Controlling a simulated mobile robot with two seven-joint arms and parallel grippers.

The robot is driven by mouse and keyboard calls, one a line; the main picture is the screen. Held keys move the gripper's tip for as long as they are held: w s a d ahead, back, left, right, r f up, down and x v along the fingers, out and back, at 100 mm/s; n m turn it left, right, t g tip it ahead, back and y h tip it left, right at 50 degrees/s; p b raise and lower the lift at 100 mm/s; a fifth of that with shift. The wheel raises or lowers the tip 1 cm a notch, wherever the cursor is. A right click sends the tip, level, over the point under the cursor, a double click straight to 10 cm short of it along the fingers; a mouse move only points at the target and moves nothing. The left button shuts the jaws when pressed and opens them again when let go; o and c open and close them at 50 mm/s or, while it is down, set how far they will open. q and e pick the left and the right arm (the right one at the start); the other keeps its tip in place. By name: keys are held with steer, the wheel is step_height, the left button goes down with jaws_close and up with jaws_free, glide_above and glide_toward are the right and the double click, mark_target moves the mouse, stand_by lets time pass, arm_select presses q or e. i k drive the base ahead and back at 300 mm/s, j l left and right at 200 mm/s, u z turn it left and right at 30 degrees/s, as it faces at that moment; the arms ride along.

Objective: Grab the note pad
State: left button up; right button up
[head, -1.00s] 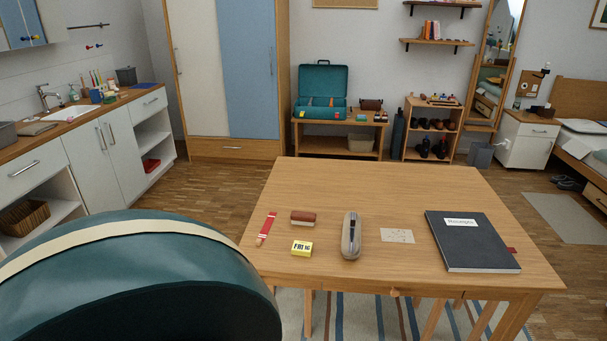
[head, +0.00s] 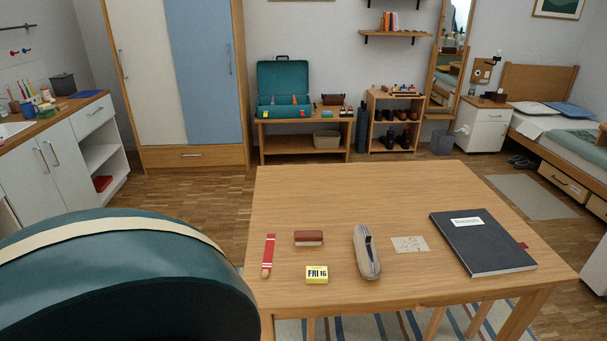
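A dark, black-covered note pad (head: 484,247) with a white label lies flat on the right side of the wooden table (head: 350,190). A small red tab sticks out at its right edge. The yellow block marked "FRI 16" (head: 317,275) is a small calendar-like item near the table's front. Neither of my grippers shows in the head view, so whether they are open or shut is hidden.
The table's back half is clear. A large dark teal rounded shape (head: 120,285) blocks the lower left.

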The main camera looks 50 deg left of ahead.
mark_target(314, 274)
steer(key=k+j, duration=0.1)
steer(key=j, duration=0.6)
steer(key=k+j, duration=0.15)
steer(key=j, duration=0.7)
steer(key=i+j, duration=0.15)
steer(key=j, duration=0.35)
steer(key=i, duration=0.15)
steer(key=z, duration=0.05)
